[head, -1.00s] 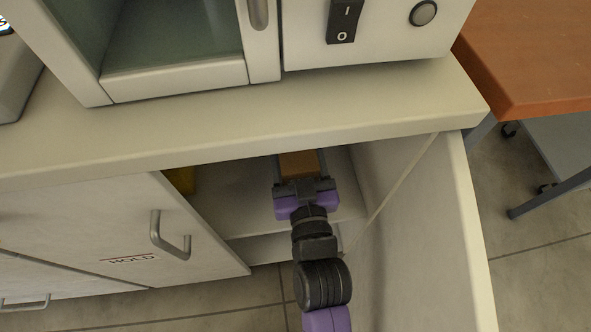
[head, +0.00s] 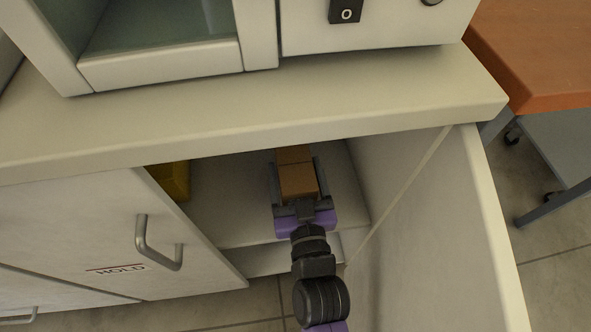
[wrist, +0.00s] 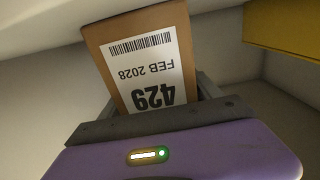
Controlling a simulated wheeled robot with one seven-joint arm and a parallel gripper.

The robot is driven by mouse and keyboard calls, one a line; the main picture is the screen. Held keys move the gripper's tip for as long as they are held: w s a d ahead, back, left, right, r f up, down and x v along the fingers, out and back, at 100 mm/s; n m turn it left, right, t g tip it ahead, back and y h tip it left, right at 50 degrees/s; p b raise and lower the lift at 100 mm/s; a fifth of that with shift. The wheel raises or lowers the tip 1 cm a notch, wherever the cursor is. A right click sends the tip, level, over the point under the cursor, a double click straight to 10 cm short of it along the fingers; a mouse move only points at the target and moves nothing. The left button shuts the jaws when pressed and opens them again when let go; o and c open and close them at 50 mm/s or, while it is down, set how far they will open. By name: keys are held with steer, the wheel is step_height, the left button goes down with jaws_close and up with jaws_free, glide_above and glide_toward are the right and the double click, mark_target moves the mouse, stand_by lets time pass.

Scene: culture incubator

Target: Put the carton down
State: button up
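The carton (head: 298,182) is a brown box inside the open cabinet bay under the counter. In the wrist view the carton (wrist: 148,62) shows a white label with a barcode, "FEB 2028" and "429", upside down. My gripper (head: 297,180) reaches in from the front, one grey finger along each side of the carton. The fingers look closed against its sides. The carton sticks out past the fingertips. Its underside is hidden, so I cannot tell whether it touches the cabinet shelf (head: 225,215).
A yellow box (head: 172,180) stands left of the carton, partly behind the cabinet door marked HOLD (head: 110,245). The counter edge (head: 270,130) hangs over the bay. An open door panel (head: 440,230) is close on the right. Shelf space lies between the two boxes.

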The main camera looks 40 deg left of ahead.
mark_target(300, 199)
steer(key=shift+o, duration=0.7)
steer(key=shift+r, duration=0.15)
steer(key=p+v, duration=0.2)
steer(key=v, duration=1)
steer(key=shift+s+a, duration=0.1)
